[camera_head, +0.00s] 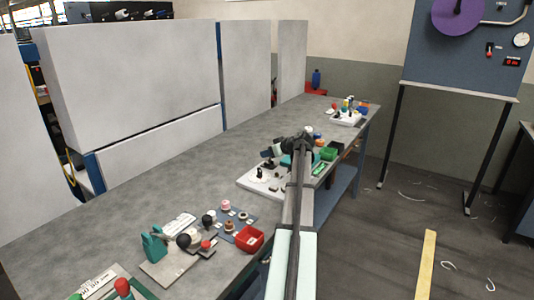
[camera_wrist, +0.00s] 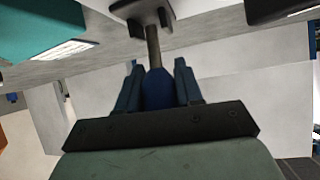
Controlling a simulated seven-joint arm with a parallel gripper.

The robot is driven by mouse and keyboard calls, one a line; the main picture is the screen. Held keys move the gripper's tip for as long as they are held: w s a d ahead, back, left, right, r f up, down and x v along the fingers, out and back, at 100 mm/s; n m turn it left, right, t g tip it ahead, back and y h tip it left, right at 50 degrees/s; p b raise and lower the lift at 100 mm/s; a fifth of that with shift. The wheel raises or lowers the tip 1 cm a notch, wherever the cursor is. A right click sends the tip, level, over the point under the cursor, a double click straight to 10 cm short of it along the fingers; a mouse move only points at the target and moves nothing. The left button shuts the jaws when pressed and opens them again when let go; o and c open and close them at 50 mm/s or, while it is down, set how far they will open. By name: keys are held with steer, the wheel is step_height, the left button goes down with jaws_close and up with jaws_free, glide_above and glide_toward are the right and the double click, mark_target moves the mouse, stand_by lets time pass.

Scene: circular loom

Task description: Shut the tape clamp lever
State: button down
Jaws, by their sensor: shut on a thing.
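The tape clamp lever shows in the wrist view as a blue grip (camera_wrist: 157,92) on a thin grey rod (camera_wrist: 153,46). The rod runs into a dark block (camera_wrist: 144,10) at the top of the picture. My gripper (camera_wrist: 158,74) has one finger on each side of the blue grip and is shut on it. In the head view my gripper (camera_head: 277,149) is over the white board (camera_head: 256,187) at the middle of the bench. My arm hides part of that board, and I cannot make out the lever there.
A teal block (camera_wrist: 38,28) is close at upper left in the wrist view. The grey bench (camera_head: 150,195) has a nearer station with a red bin (camera_head: 250,239) and a teal holder (camera_head: 154,244). A farther white station (camera_head: 345,118) stands at the back. The bench's left middle is clear.

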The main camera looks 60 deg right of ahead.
steer(key=shift+s+f+t, duration=0.1)
steer(key=shift+s+t, duration=0.2)
steer(key=shift+t, duration=0.2)
steer(key=c, duration=0.8)
jaws_free()
steer(key=shift+s, duration=0.1)
steer(key=v, duration=1.3)
steer(key=shift+s, duration=0.4)
